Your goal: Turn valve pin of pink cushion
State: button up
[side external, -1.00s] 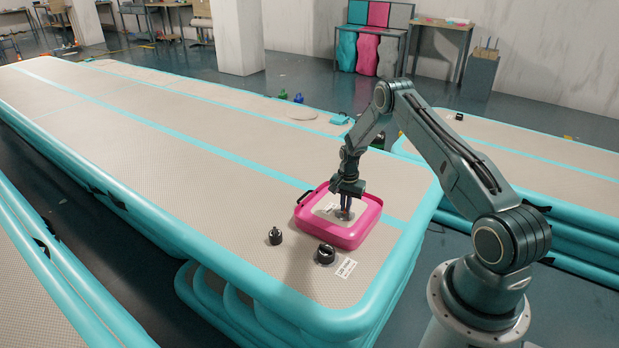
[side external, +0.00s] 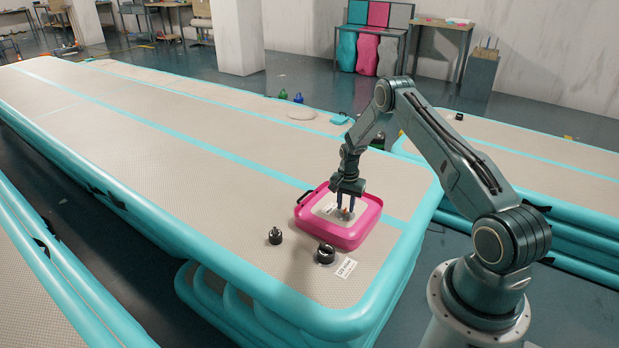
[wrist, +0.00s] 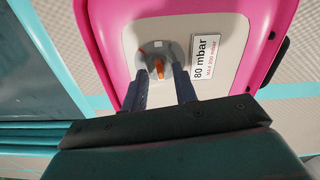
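The pink cushion (side external: 345,237) lies flat on the grey track near its corner, with a light panel on top. Its valve is a grey disc (wrist: 148,51) with an orange valve pin (wrist: 158,69), which also shows as a small orange spot in the side view (side external: 345,211). My gripper (side external: 345,207) points down over the valve. In the wrist view its two blue-grey fingers stand apart, one on each side of the pin, with visible gaps. The gripper is open and holds nothing. The exact height of the fingertips over the panel is hard to tell.
A label reading 80 mbar (wrist: 206,58) sits beside the valve. A black cap (side external: 275,237) and a black valve fitting (side external: 325,254) stand on the track (side external: 225,215) in front of the cushion, near a white tag (side external: 345,269). The track is clear to the left.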

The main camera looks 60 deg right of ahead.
aim_at(345, 209)
notch_tip(345, 209, up, 13)
jog(key=shift+r, duration=0.15)
dwell(0.5)
jog(key=s+a+r+n+t, duration=0.15)
jog(key=a+r+n, duration=0.25)
jog(key=a+r, duration=0.75)
jog(key=s+a+r+n+t, duration=0.1)
jog(key=s+a+r+n, duration=0.25)
jog(key=a+r, duration=0.75)
jog(key=s+a+r+n+t, duration=0.1)
jog(key=s+a+r+n, duration=0.1)
jog(key=s, duration=0.5)
jog(key=s+a+r+n+t, duration=0.1)
jog(key=s+a+r+n, duration=0.2)
jog(key=s+a, duration=0.2)
jog(key=s+a+r+n+t, duration=0.1)
jog(key=s+a+r+n, duration=0.2)
jog(key=s, duration=0.5)
jog(key=shift+s+a+r+n, duration=0.15)
jog(key=shift+s+a+n, duration=0.2)
jog(key=shift+a, duration=0.1)
